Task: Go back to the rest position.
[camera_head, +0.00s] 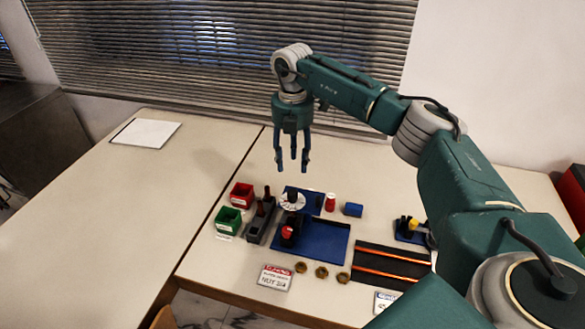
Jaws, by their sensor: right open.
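My right gripper (292,158) hangs fingers-down above the back part of the table, in the middle of the head view. Its fingers are apart and nothing shows between them. It is above and behind the gauge rig, a blue base (320,240) with a white round dial (292,200) and a red-topped part (287,232). The gripper looks clear of the rig. My right arm reaches in from the right and hides part of the table there. My left gripper does not show.
A red bin (242,194) and a green bin (228,219) stand left of the rig, beside a grey holder (259,223). A blue block (353,209), brass nuts (321,272) and a black tray with orange rods (393,262) lie around it. The left table (120,220) is mostly clear.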

